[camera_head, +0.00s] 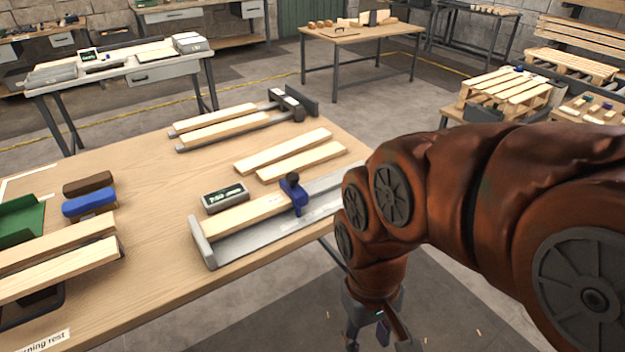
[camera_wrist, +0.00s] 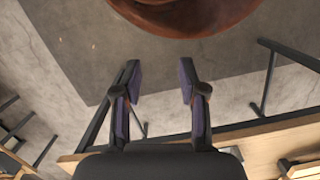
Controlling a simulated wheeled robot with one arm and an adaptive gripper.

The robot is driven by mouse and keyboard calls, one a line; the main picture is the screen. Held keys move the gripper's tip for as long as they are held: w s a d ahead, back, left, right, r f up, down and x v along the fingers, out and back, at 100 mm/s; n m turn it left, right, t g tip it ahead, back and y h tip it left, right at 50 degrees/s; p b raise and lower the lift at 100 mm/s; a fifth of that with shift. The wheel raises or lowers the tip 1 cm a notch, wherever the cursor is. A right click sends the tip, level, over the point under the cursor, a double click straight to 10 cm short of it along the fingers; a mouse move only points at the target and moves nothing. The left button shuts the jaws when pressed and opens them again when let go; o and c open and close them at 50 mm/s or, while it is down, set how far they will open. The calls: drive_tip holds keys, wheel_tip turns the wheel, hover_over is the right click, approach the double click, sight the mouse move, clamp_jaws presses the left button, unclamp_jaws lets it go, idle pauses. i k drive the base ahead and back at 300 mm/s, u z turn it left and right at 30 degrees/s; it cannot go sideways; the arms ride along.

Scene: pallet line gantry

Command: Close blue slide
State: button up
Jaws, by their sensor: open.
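The blue slide (camera_head: 293,196), with a dark knob on top, stands on a grey metal jig (camera_head: 209,250) near the table's front right edge. A wooden strip (camera_head: 240,217) lies in the jig, and the slide is at its right part. The grey end stop is at the jig's left end, well apart from the slide. My gripper (camera_head: 381,342) hangs low, beyond the table's front edge and to the right of the jig, touching nothing. In the wrist view my gripper (camera_wrist: 160,82) has its purple-padded fingers apart and empty, over the floor.
A small display box (camera_head: 225,197) stands just behind the jig. Two loose wooden strips (camera_head: 291,158) lie farther back, and another clamp fixture (camera_head: 290,103) is beyond them. A blue block (camera_head: 90,202) and green tray (camera_head: 22,221) are at left. The table edge (camera_wrist: 240,132) shows in the wrist view.

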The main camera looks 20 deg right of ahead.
sight(290, 186)
drive_tip(key=z, duration=0.1)
drive_tip(key=i, duration=0.5)
drive_tip(key=k, duration=0.5)
drive_tip(key=u, duration=1.25)
drive_tip(key=i, duration=0.4)
drive_tip(key=u, duration=0.4)
